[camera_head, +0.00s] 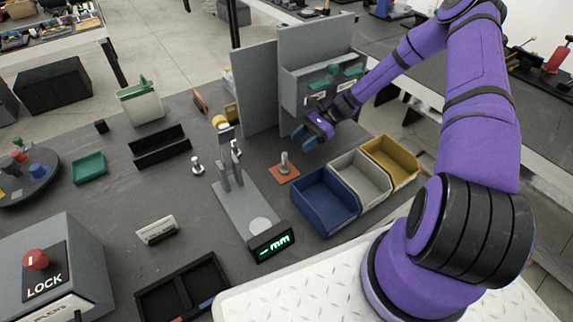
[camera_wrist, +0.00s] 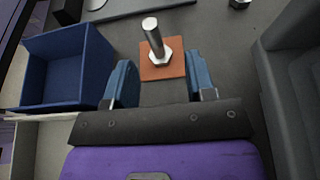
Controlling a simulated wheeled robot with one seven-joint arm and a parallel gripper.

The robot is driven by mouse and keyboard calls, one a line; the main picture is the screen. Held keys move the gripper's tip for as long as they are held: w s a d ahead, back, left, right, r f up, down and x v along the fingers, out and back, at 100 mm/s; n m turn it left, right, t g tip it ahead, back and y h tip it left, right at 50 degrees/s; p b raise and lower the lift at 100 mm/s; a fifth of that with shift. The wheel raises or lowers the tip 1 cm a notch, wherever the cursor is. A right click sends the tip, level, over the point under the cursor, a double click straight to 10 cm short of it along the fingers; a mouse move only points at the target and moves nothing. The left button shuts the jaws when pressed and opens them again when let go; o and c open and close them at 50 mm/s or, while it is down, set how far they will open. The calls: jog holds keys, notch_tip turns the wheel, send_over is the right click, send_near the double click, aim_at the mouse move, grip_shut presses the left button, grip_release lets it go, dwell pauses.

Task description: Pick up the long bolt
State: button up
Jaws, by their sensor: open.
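A silver bolt (camera_head: 284,161) stands upright, hex head down, on an orange square pad (camera_head: 291,176) on the dark table. In the wrist view the bolt (camera_wrist: 153,36) rises from the pad (camera_wrist: 175,72) just beyond my fingertips. My gripper (camera_head: 305,138) is open and empty, with blue fingers. In the wrist view the gripper (camera_wrist: 161,82) points toward the bolt, which lies roughly in line with the gap and is not between the fingers. I cannot tell for certain which is longest.
Blue (camera_head: 322,203), grey (camera_head: 361,181) and yellow (camera_head: 392,162) bins stand right of the pad. A gauge (camera_head: 250,215) with a green display stands to its left. Grey upright panels (camera_head: 258,85) rise close behind my gripper. Bare table lies around the pad.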

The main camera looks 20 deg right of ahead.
aim_at(283, 164)
jog(key=x, duration=0.4)
jog(key=shift+s+a+f, duration=0.15)
jog(key=shift+a+f, duration=0.05)
jog(key=shift+a, duration=0.15)
jog(key=x, duration=0.4)
jog(key=shift+s+d+f, duration=0.1)
jog(key=shift+s+d, duration=0.05)
jog(key=shift+s, duration=0.25)
jog(key=shift+s+a+f, duration=0.1)
jog(key=shift+a+f, duration=0.1)
jog(key=shift+a, duration=0.35)
jog(key=shift+c, duration=0.3)
grip_shut()
